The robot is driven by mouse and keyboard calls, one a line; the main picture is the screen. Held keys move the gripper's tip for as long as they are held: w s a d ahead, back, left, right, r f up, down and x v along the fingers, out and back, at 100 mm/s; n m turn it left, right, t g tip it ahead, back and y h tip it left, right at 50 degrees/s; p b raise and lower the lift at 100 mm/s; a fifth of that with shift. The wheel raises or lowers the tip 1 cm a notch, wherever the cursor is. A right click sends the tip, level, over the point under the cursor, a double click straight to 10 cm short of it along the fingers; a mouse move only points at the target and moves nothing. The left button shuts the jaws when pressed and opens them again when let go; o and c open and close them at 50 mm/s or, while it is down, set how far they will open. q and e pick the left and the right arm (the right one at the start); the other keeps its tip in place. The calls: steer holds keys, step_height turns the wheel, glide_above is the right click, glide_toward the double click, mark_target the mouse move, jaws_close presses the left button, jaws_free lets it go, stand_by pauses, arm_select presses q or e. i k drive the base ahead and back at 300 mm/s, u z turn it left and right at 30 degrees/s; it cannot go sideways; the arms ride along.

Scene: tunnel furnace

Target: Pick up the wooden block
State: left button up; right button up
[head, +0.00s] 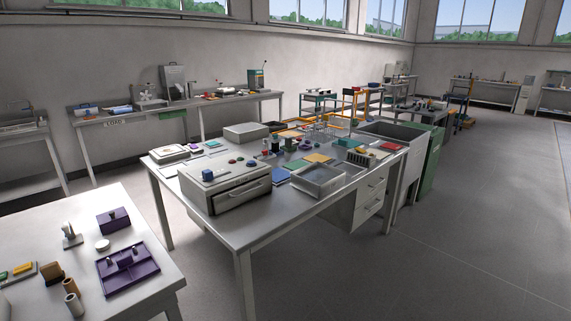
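A small tan-brown block (51,272), which looks like the wooden block, sits on the white table (150,262) at the lower left in the head view. It has a darker side and is small in the picture, so its exact shape is hard to tell. Two brown cylinders, one (70,286) behind the other (74,304), stand just in front of it and to its right. Neither of my grippers is in view.
A purple tray (128,280), a purple box (113,221), a white round piece (102,245) and a small grey stand (71,235) share the table. A larger workbench (231,231) with a drawer box (226,183) stands beyond. Grey floor is clear at right.

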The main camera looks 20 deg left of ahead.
mark_target(52, 274)
steer(key=u, duration=1.05)
steer(key=i, duration=0.95)
steer(key=u, duration=0.9)
